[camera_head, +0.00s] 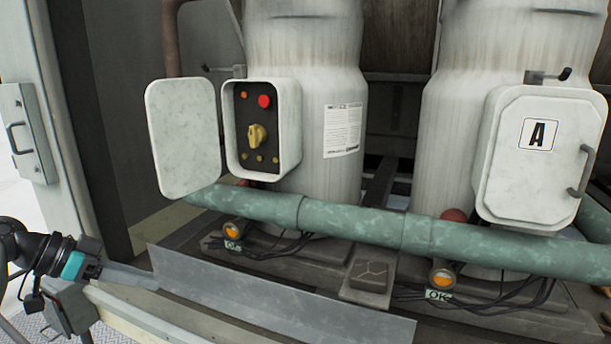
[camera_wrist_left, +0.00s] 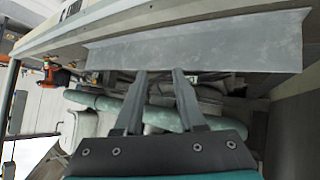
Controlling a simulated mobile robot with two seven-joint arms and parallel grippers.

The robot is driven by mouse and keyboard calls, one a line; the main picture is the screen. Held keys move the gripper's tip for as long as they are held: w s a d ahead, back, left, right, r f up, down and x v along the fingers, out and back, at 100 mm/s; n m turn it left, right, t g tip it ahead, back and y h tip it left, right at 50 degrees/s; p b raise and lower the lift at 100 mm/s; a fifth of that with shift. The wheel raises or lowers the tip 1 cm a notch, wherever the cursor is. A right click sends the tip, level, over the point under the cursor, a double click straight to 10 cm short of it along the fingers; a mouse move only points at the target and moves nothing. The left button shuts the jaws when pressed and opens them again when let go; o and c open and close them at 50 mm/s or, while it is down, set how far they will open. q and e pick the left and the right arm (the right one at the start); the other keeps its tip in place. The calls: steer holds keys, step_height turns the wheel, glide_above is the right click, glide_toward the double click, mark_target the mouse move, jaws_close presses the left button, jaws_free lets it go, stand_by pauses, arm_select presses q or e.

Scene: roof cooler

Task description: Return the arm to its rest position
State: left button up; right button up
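My left arm comes in at the lower left of the head view. Its gripper (camera_head: 150,281) points right, in front of the grey metal sill plate (camera_head: 280,300). In the left wrist view the two fingers of this gripper (camera_wrist_left: 160,74) stand apart with nothing between them. My right gripper is in neither view.
A control box (camera_head: 291,130) with a yellow knob (camera_head: 257,135) stands with its door (camera_head: 182,138) open. A box marked A (camera_head: 505,160) is closed. A green pipe (camera_head: 350,222) crosses below both. A door frame (camera_head: 60,120) rises at the left.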

arm_select(q)
steer(key=s+d+f+n+g+y, duration=0.1)
steer(key=s+d+f+y, duration=0.2)
steer(key=f, duration=0.4)
steer(key=s+d+f+g, duration=0.1)
steer(key=s+d+f, duration=0.3)
steer(key=s+f, duration=0.15)
steer(key=s+d+f+n+g+y, duration=0.1)
steer(key=s+d+f+y, duration=0.2)
steer(key=f, duration=0.5)
steer(key=s+d+n+y, duration=0.1)
steer(key=s+d+n, duration=0.15)
steer(key=s, duration=0.55)
steer(key=s+d+n+y, duration=0.2)
steer(key=s+d, duration=0.1)
steer(key=s, duration=0.5)
steer(key=s+f, duration=0.3)
steer(key=f, duration=2.1)
steer(key=s+a+f+g, duration=0.1)
steer(key=s+a+f, duration=0.2)
steer(key=s+f, duration=0.9)
steer(key=s+m, duration=0.1)
steer(key=s, duration=0.1)
steer(key=shift+s+g, duration=0.3)
steer(key=shift+g, duration=0.1)
